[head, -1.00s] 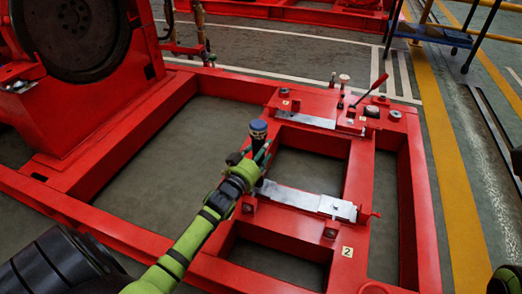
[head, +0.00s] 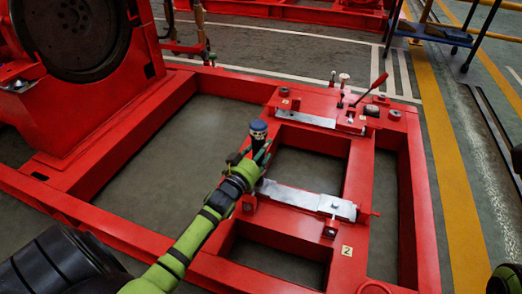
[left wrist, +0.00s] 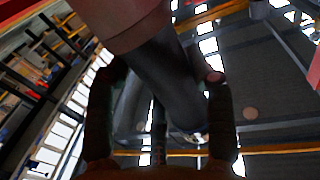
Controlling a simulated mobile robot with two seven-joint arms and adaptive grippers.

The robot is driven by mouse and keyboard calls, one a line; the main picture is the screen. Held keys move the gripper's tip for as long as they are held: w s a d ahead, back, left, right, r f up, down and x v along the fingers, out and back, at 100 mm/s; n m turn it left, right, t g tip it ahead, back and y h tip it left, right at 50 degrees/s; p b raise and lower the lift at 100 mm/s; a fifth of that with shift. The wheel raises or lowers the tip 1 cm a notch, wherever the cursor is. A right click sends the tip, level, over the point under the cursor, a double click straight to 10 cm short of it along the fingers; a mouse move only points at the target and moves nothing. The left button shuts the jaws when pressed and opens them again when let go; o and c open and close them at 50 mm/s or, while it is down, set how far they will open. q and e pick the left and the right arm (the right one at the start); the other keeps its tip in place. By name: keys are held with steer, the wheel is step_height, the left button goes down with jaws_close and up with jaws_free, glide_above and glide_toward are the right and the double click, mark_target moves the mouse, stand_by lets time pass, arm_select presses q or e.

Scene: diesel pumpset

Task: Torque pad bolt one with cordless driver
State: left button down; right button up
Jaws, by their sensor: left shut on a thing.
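My left gripper (head: 262,154) is shut on the cordless driver (head: 258,130), a dark, upright tool with a blue top. In the left wrist view, the two dark fingers (left wrist: 160,100) stand either side of the driver's dark grey body (left wrist: 168,72). The driver is over the red frame's cross member, near the left end of the nearer metal pad (head: 290,196). Its lower end and any bolt under it are hidden by the gripper. A farther metal pad (head: 305,119) lies on the far cross member. My right gripper is not in view.
The red base frame (head: 225,262) has large open bays with floor below. A red lever (head: 376,84) and small fittings rise at its far right corner. A red housing with a dark flywheel (head: 75,35) stands at the left. A blue step stand (head: 435,32) is beyond.

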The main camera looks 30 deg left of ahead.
arm_select(q)
steer(key=shift+s+d+f, duration=0.1)
steer(key=shift+f, duration=0.3)
stand_by(0.8)
